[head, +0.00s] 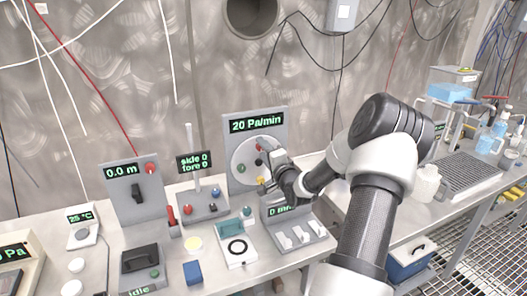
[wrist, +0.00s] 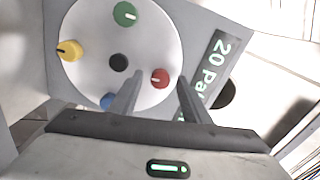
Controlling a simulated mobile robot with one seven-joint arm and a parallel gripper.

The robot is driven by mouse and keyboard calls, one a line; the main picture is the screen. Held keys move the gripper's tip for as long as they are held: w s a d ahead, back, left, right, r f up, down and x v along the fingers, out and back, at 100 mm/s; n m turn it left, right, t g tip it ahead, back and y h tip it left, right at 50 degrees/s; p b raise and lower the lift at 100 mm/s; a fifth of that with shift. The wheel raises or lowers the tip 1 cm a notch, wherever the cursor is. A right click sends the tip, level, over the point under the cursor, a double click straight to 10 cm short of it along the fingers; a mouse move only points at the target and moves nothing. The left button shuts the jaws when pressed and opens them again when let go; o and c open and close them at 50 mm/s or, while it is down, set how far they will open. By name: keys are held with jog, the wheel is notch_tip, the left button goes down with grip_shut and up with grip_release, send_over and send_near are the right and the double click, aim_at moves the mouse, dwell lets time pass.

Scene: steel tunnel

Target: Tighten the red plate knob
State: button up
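The red knob (wrist: 159,77), with a white pointer mark, sits on a round white plate (wrist: 85,35) in the wrist view. My gripper (wrist: 160,76) is open, with one finger on each side of the red knob as seen there. Small gaps show between the knob and both fingertips; I cannot tell whether the fingers reach down around it. In the head view my gripper (head: 272,162) is at the right part of the plate (head: 244,152) and hides some of it.
The plate also carries a green knob (wrist: 125,14), a yellow knob (wrist: 69,50), a black centre knob (wrist: 118,62) and a blue knob (wrist: 108,101) partly behind a finger. The display (head: 256,123) reads 20 Pa/min.

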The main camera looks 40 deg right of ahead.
jog(key=p+v, duration=0.1)
jog(key=v, duration=1.6)
jog(key=shift+s, duration=0.25)
jog(key=shift+w, duration=0.15)
